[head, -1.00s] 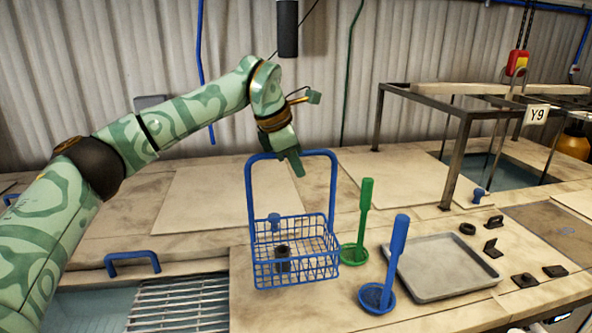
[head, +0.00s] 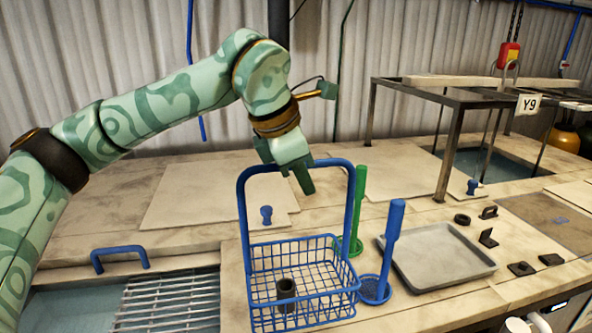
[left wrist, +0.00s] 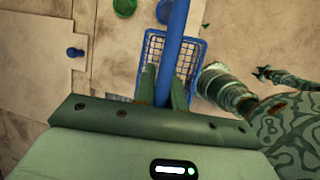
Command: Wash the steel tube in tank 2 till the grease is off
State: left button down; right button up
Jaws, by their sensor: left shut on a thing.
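A short dark hollow tube (head: 286,289), likely the steel tube, stands upright in a blue wire basket (head: 349,279). Any grease on it is too small to make out. My left gripper (head: 305,178) is shut on the top bar of the basket's tall blue handle, which also shows between its fingers in the left wrist view (left wrist: 164,92). Whether the basket clears the bench cannot be told for sure. What looks like my right gripper (left wrist: 262,73) shows small at the right of the left wrist view; its jaws are unclear. No tank number is readable.
An open tank (head: 70,308) with a metal grating (head: 170,300) lies at front left. Another tank (head: 490,162) sits under a frame signed Y9. Green (head: 358,205) and blue (head: 392,240) long-handled strainers and a grey tray (head: 440,262) stand right of the basket.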

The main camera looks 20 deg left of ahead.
pick_arm(q)
jog(key=s+d+b, duration=0.5)
jog(key=s+d, duration=0.7)
jog(key=s, duration=0.4)
jog(key=shift+s+d, duration=0.3)
